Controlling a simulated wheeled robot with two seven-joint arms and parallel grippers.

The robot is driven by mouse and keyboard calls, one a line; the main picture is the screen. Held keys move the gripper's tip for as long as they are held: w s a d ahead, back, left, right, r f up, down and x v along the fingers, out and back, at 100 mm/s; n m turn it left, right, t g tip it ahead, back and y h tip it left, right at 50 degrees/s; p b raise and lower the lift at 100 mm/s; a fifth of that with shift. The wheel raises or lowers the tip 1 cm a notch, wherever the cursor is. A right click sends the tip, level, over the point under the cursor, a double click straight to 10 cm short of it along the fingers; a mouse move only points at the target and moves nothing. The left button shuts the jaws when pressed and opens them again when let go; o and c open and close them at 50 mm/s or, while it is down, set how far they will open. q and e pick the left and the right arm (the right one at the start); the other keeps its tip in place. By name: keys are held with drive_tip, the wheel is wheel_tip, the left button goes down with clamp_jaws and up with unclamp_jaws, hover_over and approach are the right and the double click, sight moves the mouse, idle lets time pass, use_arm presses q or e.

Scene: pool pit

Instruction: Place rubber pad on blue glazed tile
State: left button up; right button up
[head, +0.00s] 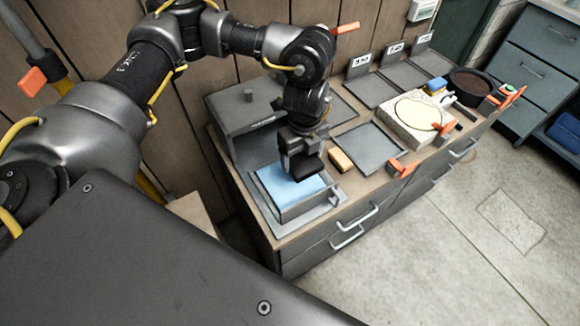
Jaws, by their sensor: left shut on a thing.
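A blue glazed tile (278,187) lies on a grey fixture at the near left end of the workbench; my left gripper and what it holds cover part of its far right side. My left gripper (302,162) points down over the tile and is shut on a small black piece, which looks like the rubber pad (309,168). The pad is just above or at the tile's right part; I cannot tell whether they touch. My right gripper is not in view.
A grey box (231,112) stands behind the tile. To the right are a yellow-orange block (341,160), an empty grey tray (366,146), a pale stone block with a cream disc (417,112) and a dark bowl (470,81). Orange-handled clamps line the front edge.

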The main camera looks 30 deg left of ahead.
sight(293, 159)
use_arm(q)
drive_tip(key=shift+s+a+f, duration=0.25)
drive_tip(key=shift+a+f, duration=0.25)
drive_tip(key=shift+f, duration=0.2)
drive_tip(key=shift+s+a+f, duration=0.25)
drive_tip(key=shift+a+f, duration=0.2)
drive_tip(key=shift+f, duration=0.25)
drive_tip(key=f, duration=0.3)
drive_tip(key=shift+s+a+f, duration=0.1)
drive_tip(key=shift+s+a, duration=0.15)
drive_tip(key=shift+a, duration=0.05)
drive_tip(key=shift+w+f, duration=0.1)
drive_tip(key=shift+f, duration=0.25)
drive_tip(key=o, duration=1.1)
drive_tip(key=shift+f, duration=0.15)
wheel_tip(293, 159, up, 12)
drive_tip(key=shift+r, duration=0.15)
